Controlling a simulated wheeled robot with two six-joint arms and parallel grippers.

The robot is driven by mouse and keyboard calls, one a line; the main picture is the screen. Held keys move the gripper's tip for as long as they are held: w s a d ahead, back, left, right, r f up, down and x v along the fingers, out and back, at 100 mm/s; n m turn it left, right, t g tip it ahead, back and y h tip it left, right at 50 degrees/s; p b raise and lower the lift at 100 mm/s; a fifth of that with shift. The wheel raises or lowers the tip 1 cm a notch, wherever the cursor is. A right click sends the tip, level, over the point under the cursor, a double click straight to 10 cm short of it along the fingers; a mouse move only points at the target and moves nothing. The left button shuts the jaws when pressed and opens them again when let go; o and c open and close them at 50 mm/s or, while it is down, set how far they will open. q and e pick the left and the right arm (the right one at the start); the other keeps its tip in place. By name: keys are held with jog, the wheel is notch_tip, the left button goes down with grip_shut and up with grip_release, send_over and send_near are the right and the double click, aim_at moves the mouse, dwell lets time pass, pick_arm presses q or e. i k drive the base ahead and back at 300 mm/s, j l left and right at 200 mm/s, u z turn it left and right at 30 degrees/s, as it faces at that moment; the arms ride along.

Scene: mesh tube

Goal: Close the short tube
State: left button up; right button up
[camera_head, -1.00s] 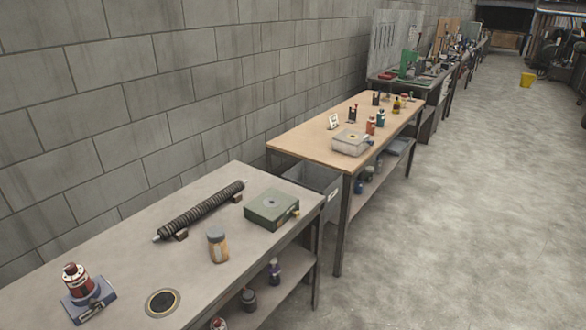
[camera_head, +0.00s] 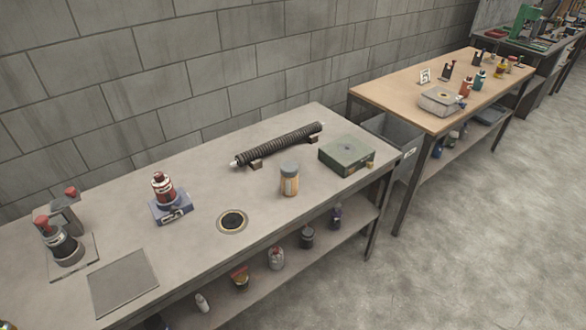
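No thing here is plainly marked as the short tube. A long dark ribbed tube (camera_head: 280,144) lies across two small supports at the back of the near grey table (camera_head: 130,228). A short upright jar (camera_head: 289,180) with an orange-brown body and a grey-green top stands in front of it. I cannot tell whether its top is a lid. A red and dark bottle-shaped thing (camera_head: 164,188) stands on a blue-grey base to the left. Neither of my grippers is in view.
A green box (camera_head: 347,156) sits at the table's right. A dark ringed disc (camera_head: 232,221) and a grey plate (camera_head: 124,282) lie near the front edge. A red-topped device (camera_head: 61,243) stands at left. Several bottles fill the lower shelf. Floor to the right is clear.

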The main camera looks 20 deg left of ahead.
aim_at(288, 185)
jog(key=u, duration=0.4)
jog(key=l+u, duration=0.1)
jog(key=u, duration=0.25)
jog(key=i+l+u, duration=0.1)
jog(key=u, duration=0.3)
jog(key=l+u, duration=0.1)
jog(key=u, duration=0.25)
jog(key=l+u, duration=0.3)
jog(key=l, duration=0.15)
jog(key=l+u, duration=0.25)
jog(key=l, duration=0.2)
jog(key=k+l+u, duration=0.1)
jog(key=l+u, duration=0.2)
jog(key=l, duration=0.15)
jog(key=k+l+u, duration=0.1)
jog(key=l+u, duration=0.15)
jog(key=l, duration=0.2)
jog(key=k+l+u, duration=0.15)
jog(key=l+u, duration=0.15)
jog(key=k+l, duration=0.15)
jog(key=l, duration=0.25)
jog(key=k+l, duration=0.2)
jog(key=l, duration=0.2)
jog(key=k+l, duration=0.15)
jog(key=l, duration=0.25)
jog(key=k+l, duration=0.2)
jog(key=l, duration=0.2)
jog(key=u, duration=0.05)
